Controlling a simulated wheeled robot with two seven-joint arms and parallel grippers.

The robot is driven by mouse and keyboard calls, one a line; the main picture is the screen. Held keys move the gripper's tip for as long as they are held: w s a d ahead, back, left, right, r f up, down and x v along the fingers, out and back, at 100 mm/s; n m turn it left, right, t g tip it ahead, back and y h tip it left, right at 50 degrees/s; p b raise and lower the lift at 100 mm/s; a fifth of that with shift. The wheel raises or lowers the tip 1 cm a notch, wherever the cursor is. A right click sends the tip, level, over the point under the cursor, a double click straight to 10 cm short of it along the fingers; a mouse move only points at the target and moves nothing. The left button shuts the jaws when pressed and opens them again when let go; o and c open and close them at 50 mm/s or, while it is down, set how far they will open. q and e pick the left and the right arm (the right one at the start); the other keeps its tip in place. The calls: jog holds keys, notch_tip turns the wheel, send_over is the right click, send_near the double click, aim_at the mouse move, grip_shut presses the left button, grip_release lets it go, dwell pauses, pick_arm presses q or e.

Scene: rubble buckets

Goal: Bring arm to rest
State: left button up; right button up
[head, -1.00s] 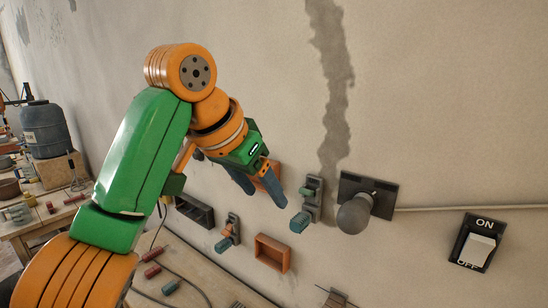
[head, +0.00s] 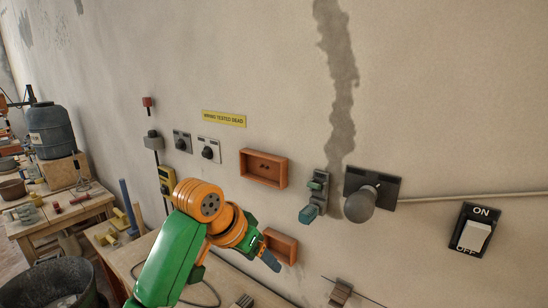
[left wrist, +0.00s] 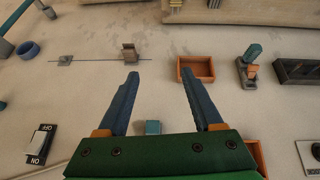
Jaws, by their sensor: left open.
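My left arm, green and orange, comes in from the bottom left of the head view. Its gripper (head: 268,258) is low by the wall, in front of a small orange box (head: 284,246) and partly covering it. In the left wrist view the blue fingers of my left gripper (left wrist: 158,76) stand wide apart with nothing held. A teal block (left wrist: 152,127) shows between the finger bases, apparently behind them. My right gripper is in neither view.
The wall carries another orange box (head: 263,168), a teal-handled lever (head: 309,212), a round grey knob (head: 361,204) and an ON/OFF switch (head: 475,231). Knob plates and a yellow sign (head: 224,119) are to the left. A workbench (head: 62,212) and dark bucket (head: 60,288) stand at left.

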pick_arm(q)
jog(key=s+a+f+n, duration=0.1)
jog(key=s+a+f, duration=0.25)
jog(key=f, duration=0.65)
jog(key=s+a+f+n, duration=0.2)
jog(key=s+f, duration=0.3)
jog(key=f, duration=0.5)
jog(key=s+a+f+n+g+y, duration=0.1)
jog(key=s+a+f+y, duration=0.2)
jog(key=s, duration=0.6)
jog(key=s+a+f+n+y, duration=0.1)
jog(key=s+a+f, duration=0.3)
jog(key=s, duration=0.5)
notch_tip(320, 180, down, 20)
jog(key=s+a+g+b, duration=0.1)
jog(key=s+a+b, duration=0.1)
jog(key=s+b, duration=0.1)
jog(key=s+a+f+g+b, duration=0.1)
jog(key=s+f+b, duration=0.1)
jog(key=s+f, duration=0.9)
jog(key=shift+s+a+f+m+g, duration=0.2)
jog(key=shift+a+m+g, duration=0.1)
jog(key=shift+m, duration=0.1)
